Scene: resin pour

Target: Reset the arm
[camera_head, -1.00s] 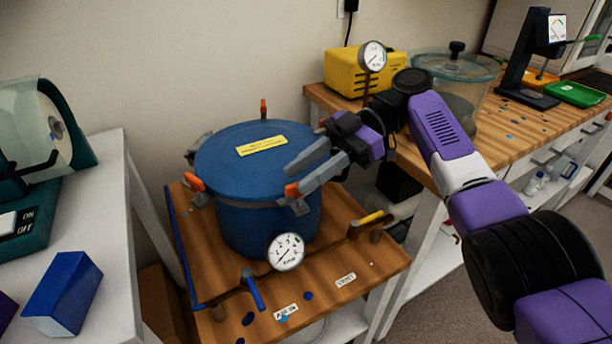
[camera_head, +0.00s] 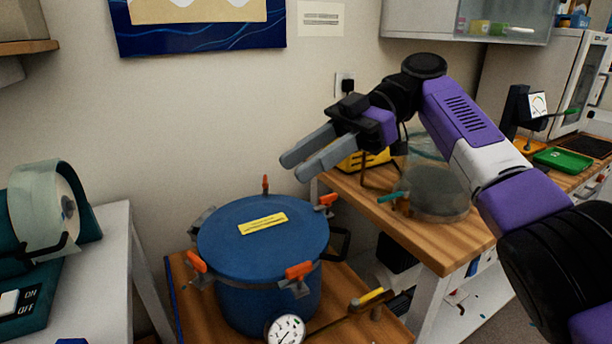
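My gripper (camera_head: 300,165) is raised in front of the wall, above and a little right of the blue pressure pot. Its two grey fingers point left and stand apart with nothing between them. My purple and black arm reaches in from the right edge. The blue pot (camera_head: 290,302) stands on a wooden bench with its lid on. Orange-handled clamps (camera_head: 299,270) sit around its rim, and a yellow label (camera_head: 263,223) lies on the lid. The gripper is clear of the pot.
A glass chamber (camera_head: 436,190) and a yellow machine (camera_head: 362,161), partly hidden by my arm, stand on the right wooden counter (camera_head: 455,240). A pressure gauge (camera_head: 286,329) is at the pot's front. A teal machine (camera_head: 45,215) stands left. The wall space left of my gripper is free.

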